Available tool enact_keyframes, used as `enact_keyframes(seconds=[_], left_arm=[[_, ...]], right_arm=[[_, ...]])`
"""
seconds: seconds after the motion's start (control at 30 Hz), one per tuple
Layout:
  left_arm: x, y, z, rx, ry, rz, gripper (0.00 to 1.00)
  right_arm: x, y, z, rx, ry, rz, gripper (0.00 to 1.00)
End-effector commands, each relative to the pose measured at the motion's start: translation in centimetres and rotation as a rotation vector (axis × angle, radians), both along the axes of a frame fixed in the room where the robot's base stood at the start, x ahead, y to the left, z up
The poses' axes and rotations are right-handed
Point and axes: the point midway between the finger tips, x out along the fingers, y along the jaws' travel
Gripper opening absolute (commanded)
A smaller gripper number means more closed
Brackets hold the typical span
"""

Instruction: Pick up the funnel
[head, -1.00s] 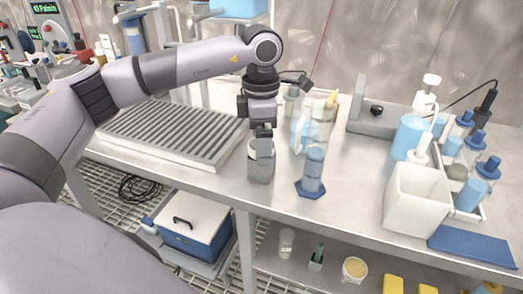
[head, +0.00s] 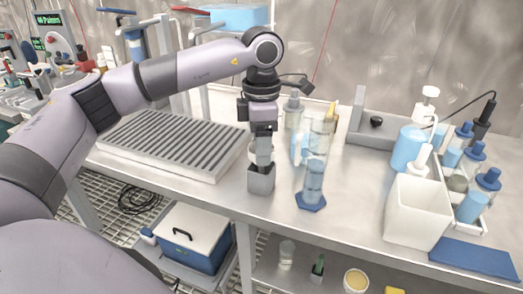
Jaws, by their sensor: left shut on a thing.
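My left gripper (head: 263,148) points straight down over the front middle of the bench and is shut. A grey thing (head: 261,180) with a squarish lower part is directly below its fingers; I take it for the funnel, but the fingers cover its upper part and its shape is not clear. Whether it touches the bench top is hard to tell. My right gripper is not in view.
A tall clear cylinder with a blue foot (head: 310,200) stands close to the right. A white bin (head: 417,212) and a blue-capped bottle rack are farther right. A ribbed grey tray (head: 170,145) lies left. Bottles stand behind. Bare bench (head: 345,205) lies between the cylinder and bin.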

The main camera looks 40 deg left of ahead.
Motion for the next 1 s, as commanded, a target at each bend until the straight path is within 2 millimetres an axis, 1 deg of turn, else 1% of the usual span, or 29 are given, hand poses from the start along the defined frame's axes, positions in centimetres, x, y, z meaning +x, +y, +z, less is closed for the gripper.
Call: enact_keyframes(seconds=[0.03,0.17,0.4,0.47,0.5,0.6,0.7,0.83,1.0], left_arm=[[0.0,-0.1,1.1,-0.002,-0.004,-0.001,0.31],[0.1,0.0,4.3,-0.002,-0.007,0.000,0.31],[0.1,-0.1,11.7,-0.002,-0.006,0.001,0.31],[0.0,-0.1,13.3,-0.001,-0.005,0.000,0.31],[0.0,0.0,14.2,0.000,-0.005,0.001,0.31],[0.0,0.0,15.8,0.001,-0.004,0.000,0.31],[0.0,0.0,17.0,0.000,-0.003,-0.001,0.31],[0.0,0.0,17.8,0.000,-0.001,0.000,0.31],[0.0,0.0,18.0,-0.001,-0.001,0.000,0.31]], right_arm=[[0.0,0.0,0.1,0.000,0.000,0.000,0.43],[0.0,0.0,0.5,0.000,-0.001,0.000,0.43],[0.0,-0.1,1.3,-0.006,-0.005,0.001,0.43],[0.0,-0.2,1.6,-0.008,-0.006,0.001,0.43],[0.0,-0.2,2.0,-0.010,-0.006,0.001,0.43],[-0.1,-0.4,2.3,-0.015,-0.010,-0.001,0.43],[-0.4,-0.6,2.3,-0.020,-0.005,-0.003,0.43],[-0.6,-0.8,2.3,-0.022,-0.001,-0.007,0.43],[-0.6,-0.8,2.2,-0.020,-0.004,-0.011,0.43]])
